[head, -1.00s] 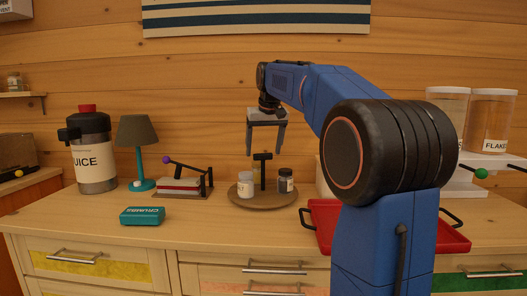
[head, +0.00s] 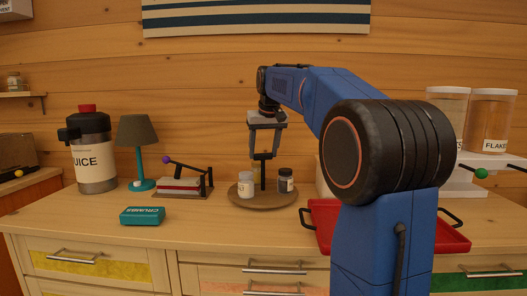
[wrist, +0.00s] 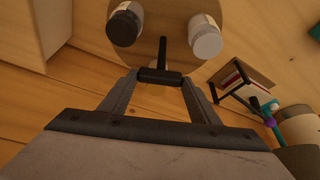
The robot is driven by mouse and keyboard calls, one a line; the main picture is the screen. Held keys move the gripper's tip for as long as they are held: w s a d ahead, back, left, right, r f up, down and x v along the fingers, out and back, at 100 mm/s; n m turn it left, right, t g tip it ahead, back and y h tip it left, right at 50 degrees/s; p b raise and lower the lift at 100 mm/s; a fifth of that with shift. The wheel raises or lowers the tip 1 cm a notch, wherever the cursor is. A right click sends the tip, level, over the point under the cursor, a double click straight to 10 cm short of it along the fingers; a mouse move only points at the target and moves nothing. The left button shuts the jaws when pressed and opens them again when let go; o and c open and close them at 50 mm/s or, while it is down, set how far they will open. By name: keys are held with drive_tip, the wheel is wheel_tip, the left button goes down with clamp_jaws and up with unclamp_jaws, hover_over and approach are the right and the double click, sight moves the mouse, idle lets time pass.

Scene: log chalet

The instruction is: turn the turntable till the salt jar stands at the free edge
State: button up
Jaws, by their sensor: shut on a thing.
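The round wooden turntable (head: 264,204) stands on the counter and fills the top of the wrist view (wrist: 165,12). Its post has a black T-shaped handle (wrist: 160,76) on top. My gripper (head: 263,156) has come down from above and is shut on the handle's crossbar. A white-lidded jar (head: 245,186) stands at the front left of the turntable; it also shows in the wrist view (wrist: 206,40). A dark-lidded jar (head: 286,182) stands at the right; it also shows in the wrist view (wrist: 123,27). I cannot read either label, so which is salt is unclear.
A lever device with a purple knob (head: 182,187) stands left of the turntable. A teal box (head: 142,216), a lamp (head: 138,135) and a juice jug (head: 93,155) are further left. A red tray (head: 325,238) is close on the right. The counter in front is clear.

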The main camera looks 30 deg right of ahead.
drive_tip(key=shift+n, duration=0.4)
drive_tip(key=shift+d+n+y, duration=0.15)
drive_tip(key=shift+n+y, duration=0.65)
drive_tip(key=shift+n, duration=0.6)
drive_tip(key=shift+n+y, duration=0.6)
drive_tip(key=shift+n, duration=1.1)
drive_tip(key=shift+d+n, duration=0.1)
drive_tip(key=shift+n, duration=0.4)
drive_tip(key=o, duration=1.5)
drive_tip(key=shift+r, duration=0.15)
drive_tip(key=v, duration=1.7)
drive_tip(key=shift+w+d+r, duration=0.1)
drive_tip(key=shift+w+d, duration=0.05)
drive_tip(key=shift+d, duration=0.15)
